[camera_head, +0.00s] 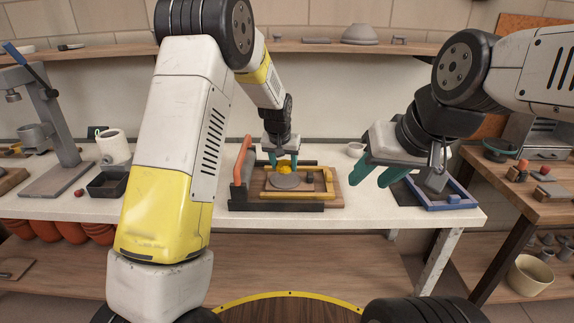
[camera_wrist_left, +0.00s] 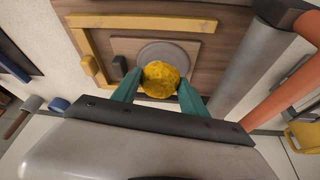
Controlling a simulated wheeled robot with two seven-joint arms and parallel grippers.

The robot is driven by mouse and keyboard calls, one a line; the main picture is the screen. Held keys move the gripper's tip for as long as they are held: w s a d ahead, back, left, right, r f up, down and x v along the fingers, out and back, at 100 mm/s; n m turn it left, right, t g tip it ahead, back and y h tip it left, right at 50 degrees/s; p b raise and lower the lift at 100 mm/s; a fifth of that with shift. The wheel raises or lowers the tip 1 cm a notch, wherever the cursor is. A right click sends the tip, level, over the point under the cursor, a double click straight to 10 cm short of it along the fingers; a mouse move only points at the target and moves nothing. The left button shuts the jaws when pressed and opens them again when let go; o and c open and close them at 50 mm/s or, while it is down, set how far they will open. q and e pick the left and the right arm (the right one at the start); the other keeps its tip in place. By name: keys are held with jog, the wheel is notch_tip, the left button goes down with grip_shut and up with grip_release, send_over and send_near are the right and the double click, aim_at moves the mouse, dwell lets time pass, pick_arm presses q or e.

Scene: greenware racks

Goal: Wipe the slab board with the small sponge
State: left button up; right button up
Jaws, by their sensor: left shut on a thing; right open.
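The small sponge is yellow and rough. It shows in the left wrist view (camera_wrist_left: 160,79) and in the head view (camera_head: 287,165). My left gripper (camera_head: 284,164) is shut on it, with a green finger on each side in the left wrist view (camera_wrist_left: 159,84). The slab board (camera_head: 333,198) is a brown wooden board with a yellow frame, under the sponge. A round grey disc (camera_head: 286,182) lies on it. I cannot tell whether the sponge touches the disc. My right gripper (camera_head: 378,176) is open and empty, above the right part of the table.
A grey roller with an orange handle (camera_head: 242,163) stands at the board's left side. A black box (camera_head: 106,184) and a white jug (camera_head: 113,146) are further left. A blue frame (camera_head: 452,199) lies near my right gripper. The white table (camera_head: 340,222) is bare in front of the board.

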pick_arm(q)
jog(key=shift+r, duration=1.6)
jog(key=shift+w, duration=0.1)
